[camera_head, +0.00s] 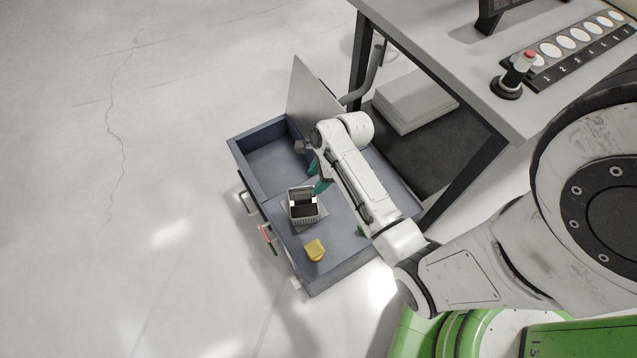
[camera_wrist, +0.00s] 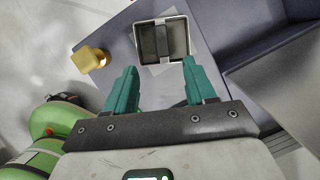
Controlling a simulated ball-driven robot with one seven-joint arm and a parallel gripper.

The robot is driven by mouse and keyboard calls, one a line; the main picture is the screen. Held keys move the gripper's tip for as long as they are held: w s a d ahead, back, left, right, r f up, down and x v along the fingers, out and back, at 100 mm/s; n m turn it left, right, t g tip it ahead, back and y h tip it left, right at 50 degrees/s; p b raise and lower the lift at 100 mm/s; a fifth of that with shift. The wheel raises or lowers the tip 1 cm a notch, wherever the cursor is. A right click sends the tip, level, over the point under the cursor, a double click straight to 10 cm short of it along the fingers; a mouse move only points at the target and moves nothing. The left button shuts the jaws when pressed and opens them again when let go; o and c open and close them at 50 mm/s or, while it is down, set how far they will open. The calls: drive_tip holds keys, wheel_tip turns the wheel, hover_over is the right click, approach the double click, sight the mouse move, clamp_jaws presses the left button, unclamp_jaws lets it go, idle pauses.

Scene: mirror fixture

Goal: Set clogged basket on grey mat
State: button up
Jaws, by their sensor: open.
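A small, light-rimmed square basket (camera_head: 291,212) with a dark inside stands upright in the blue-grey drawer. In the wrist view the basket (camera_wrist: 187,40) shows a dark grey band across its inside. A thin light grey mat (camera_head: 322,218) shows around its foot, and the basket appears to rest on it; the mat's edge also shows in the wrist view (camera_wrist: 158,69). My gripper (camera_head: 317,178) has teal fingers and is just beyond the basket. In the wrist view the gripper (camera_wrist: 160,68) is open, with nothing between its fingertips, and apart from the basket.
A yellow block (camera_head: 314,250) sits near the basket in the drawer (camera_head: 345,262). A pale panel (camera_head: 312,90) stands upright at the drawer's far side. A workbench (camera_head: 440,45) with a numbered strip and a red-topped button rises at the upper right. The left floor is clear.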

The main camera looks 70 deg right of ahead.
drive_tip(key=s+a+r+n+g+h, duration=0.1)
drive_tip(key=s+a+r+n, duration=0.4)
drive_tip(key=n, duration=0.9)
drive_tip(key=s+a+r+n+g+h, duration=0.1)
drive_tip(key=s+a+r+n, duration=0.4)
drive_tip(key=n, duration=0.9)
drive_tip(key=shift+a+r+g+h, duration=0.15)
drive_tip(key=shift+a+g+h, duration=0.15)
drive_tip(key=shift+a, duration=1.55)
drive_tip(key=shift+s, duration=0.15)
